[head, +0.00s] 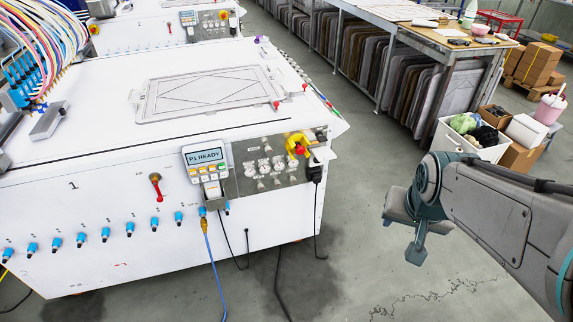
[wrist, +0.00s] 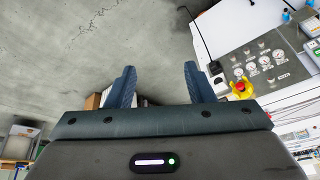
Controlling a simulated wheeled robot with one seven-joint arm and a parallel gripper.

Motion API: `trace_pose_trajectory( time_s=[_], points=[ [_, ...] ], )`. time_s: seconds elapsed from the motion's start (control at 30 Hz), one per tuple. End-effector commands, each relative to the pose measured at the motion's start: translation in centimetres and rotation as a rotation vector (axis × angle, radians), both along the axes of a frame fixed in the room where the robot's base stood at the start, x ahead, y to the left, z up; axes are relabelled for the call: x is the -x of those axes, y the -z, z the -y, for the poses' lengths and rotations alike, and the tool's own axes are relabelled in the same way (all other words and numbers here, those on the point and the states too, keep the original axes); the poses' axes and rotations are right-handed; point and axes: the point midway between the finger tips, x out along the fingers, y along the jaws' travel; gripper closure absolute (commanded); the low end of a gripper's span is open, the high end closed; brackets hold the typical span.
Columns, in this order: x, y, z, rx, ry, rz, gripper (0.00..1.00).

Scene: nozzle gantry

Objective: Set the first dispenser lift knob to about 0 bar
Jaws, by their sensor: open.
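The grey control panel (head: 268,170) is on the front of the near white machine, right of a display reading "P1 READY" (head: 206,172). It carries several small round gauges (head: 265,164) with small knobs near them. Labels and needles are too small to read, so I cannot tell which knob is the first dispenser lift knob or its setting. The panel also shows in the wrist view (wrist: 284,75), at the right. My gripper (head: 416,250) hangs over open floor, right of the machine and apart from the panel. In the wrist view its fingers (wrist: 158,80) are spread and empty.
A yellow and red switch (head: 298,146) sticks out at the panel's upper right, with a black plug (head: 316,172) beside it. Cables hang down the machine front to the floor. A workbench (head: 440,40) and boxes stand behind. The floor between machine and arm is clear.

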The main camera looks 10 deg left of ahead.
Motion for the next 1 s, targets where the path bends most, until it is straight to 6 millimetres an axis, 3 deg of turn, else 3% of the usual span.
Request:
trace_pose_trajectory(
  time_s=[0.03, 0.2, 0.5, 0.7, 1.0],
  points=[
    [-2.2, 2.5, -1.1, -0.018, 0.014, 0.023, 0.52],
    [-9.3, 7.2, -5.6, -0.134, 0.082, 0.139, 0.52],
    [-18.8, 16.6, -16.1, -0.484, 0.199, 0.265, 0.52],
    [-22.7, 23.1, -23.5, -0.796, 0.313, 0.282, 0.52],
    [-25.8, 32.5, -32.5, -1.319, 0.560, 0.216, 0.52]
  ],
)
